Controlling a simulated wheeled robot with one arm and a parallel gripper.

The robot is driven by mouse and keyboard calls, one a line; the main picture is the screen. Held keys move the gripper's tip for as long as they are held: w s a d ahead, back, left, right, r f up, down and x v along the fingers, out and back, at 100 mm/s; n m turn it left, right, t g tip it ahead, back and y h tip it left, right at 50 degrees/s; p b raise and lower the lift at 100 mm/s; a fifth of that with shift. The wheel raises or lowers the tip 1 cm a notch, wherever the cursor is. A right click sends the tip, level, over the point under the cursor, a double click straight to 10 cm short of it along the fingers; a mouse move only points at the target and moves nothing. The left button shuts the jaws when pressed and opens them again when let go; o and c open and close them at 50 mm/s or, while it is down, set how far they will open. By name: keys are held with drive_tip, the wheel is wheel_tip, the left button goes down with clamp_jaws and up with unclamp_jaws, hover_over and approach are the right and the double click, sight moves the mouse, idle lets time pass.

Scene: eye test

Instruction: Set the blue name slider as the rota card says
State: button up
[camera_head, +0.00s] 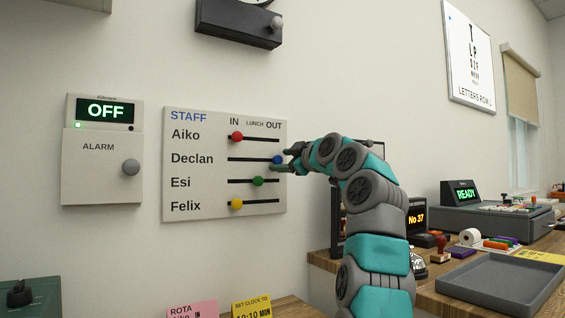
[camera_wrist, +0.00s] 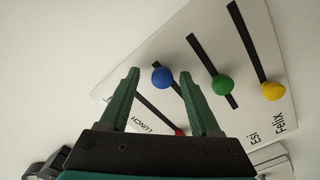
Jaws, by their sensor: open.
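The white STAFF board (camera_head: 210,118) hangs on the wall, with rows for Aiko, Declan, Esi and Felix and columns IN, LUNCH and OUT. The blue slider (camera_head: 277,159) is in Declan's row at the right end, under OUT. My gripper (camera_head: 286,158) is open at the blue slider. In the wrist view, the blue knob (camera_wrist: 162,77) shows between the two open fingertips (camera_wrist: 159,74); I cannot tell whether they touch it. The pink rota card (camera_head: 193,308) is cut off by the bottom edge; only "ROTA" and "Aiko IN" show, Declan's line is not visible.
Red (camera_head: 236,137) and yellow (camera_head: 236,203) knobs are under IN; the green knob (camera_head: 258,181) is near LUNCH. An alarm box (camera_head: 102,165) reading OFF is left of the board. A yellow clock card (camera_head: 251,305) is below. A grey tray (camera_head: 500,284) is at right.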

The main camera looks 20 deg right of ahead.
drive_tip(key=b+v, duration=0.2)
drive_tip(key=v, duration=0.5)
idle(0.4)
